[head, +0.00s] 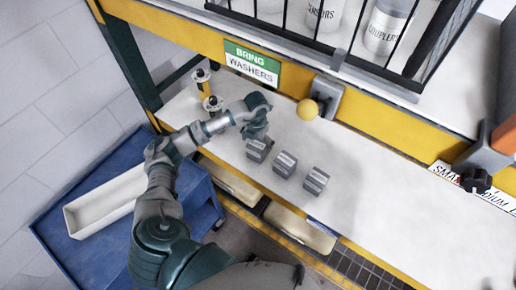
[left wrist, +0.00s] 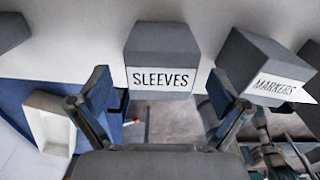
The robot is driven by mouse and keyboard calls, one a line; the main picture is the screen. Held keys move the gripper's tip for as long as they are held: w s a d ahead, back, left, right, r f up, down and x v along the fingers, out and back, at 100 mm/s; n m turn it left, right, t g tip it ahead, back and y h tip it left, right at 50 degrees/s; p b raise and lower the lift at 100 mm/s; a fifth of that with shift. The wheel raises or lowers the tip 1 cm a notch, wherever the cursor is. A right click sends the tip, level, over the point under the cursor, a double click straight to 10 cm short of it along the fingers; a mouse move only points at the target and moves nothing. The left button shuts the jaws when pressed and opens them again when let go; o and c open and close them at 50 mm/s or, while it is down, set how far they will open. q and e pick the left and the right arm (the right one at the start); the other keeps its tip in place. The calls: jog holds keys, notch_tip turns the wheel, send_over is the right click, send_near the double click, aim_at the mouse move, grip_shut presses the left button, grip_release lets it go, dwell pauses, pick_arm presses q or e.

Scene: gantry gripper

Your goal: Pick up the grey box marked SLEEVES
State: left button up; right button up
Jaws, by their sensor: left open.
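The grey box marked SLEEVES (left wrist: 160,62) stands on the white bench, its label facing the camera in the left wrist view. It appears to be the leftmost of three grey boxes in the head view (head: 258,149), where its lettering is too small to read. My left gripper (head: 257,118) is open at this box, just behind and above it in the picture. In the left wrist view its two fingers (left wrist: 160,85) stand apart, left and right of the box's lower part, with nothing gripped. My right gripper is not in view.
A grey box marked MARKERS (left wrist: 268,70) stands close on the right; another grey box (head: 316,181) is beyond it. Two spools (head: 207,92) stand at the bench's left end. The bench's right side (head: 400,220) is largely clear.

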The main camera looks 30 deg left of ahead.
pick_arm(q)
jog(key=shift+s+a+f, duration=0.2)
jog(key=shift+s+f, duration=0.05)
jog(key=shift+f, duration=0.35)
jog(key=f, duration=0.2)
jog(key=f+p, duration=0.1)
jog(key=shift+w+d+f, duration=0.2)
jog(key=shift+f, duration=0.15)
jog(key=shift+d+f, duration=0.1)
jog(key=shift+f, duration=0.25)
jog(key=shift+r, duration=0.1)
jog(key=shift+c, duration=1)
jog(key=c, duration=1.2)
